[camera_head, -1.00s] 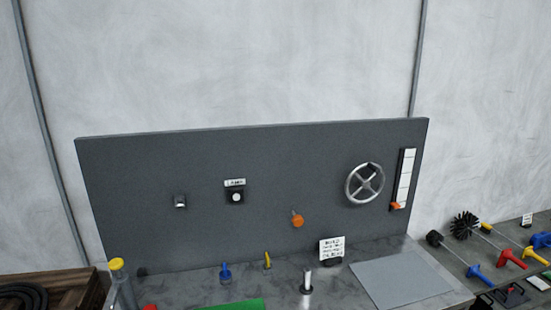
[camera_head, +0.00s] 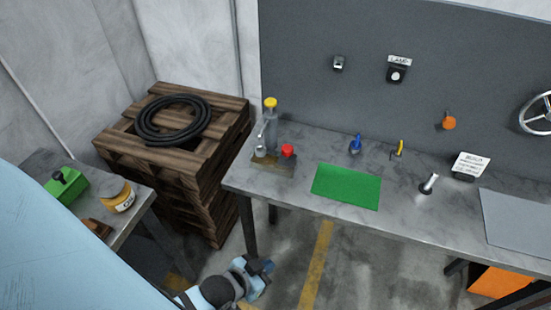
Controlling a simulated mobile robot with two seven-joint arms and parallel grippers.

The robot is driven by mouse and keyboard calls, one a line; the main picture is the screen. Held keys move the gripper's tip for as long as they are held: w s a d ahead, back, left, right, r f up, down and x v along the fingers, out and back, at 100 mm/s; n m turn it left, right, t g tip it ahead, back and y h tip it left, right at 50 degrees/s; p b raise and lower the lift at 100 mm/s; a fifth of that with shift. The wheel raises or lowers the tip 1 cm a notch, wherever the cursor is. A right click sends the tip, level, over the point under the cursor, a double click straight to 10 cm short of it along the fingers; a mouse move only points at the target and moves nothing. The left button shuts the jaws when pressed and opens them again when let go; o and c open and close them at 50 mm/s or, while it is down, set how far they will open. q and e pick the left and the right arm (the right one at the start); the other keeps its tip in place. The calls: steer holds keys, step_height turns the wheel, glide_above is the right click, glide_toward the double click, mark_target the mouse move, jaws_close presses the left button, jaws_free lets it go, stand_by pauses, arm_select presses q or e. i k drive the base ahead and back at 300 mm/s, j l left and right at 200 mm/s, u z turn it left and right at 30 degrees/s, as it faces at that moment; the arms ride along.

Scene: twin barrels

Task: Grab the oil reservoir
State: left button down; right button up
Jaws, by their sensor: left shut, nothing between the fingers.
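No part carries a readable label naming an oil reservoir. On the left end of the grey workbench stands a grey unit with a yellow cap and a red cap (camera_head: 272,130); it may be the reservoir, but I cannot tell. A small rounded yellow container with a pale label (camera_head: 118,197) sits on the side table at the far left. My left gripper (camera_head: 262,268) is low at the bottom of the view, in front of the workbench and apart from both. It is shut and empty. My right gripper is out of view.
The workbench (camera_head: 240,180) holds a green mat (camera_head: 346,187) and small coloured tools. Wooden pallets (camera_head: 215,130) with a coiled black hose (camera_head: 172,120) stand left of it. A green device (camera_head: 66,186) is on the side table. Floor shows between the tables.

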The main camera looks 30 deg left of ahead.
mark_target(261, 158)
steer(key=i, duration=0.15)
steer(key=i+u, duration=0.15)
steer(key=u, duration=0.25)
steer(key=i+u, duration=0.2)
steer(key=u, duration=0.2)
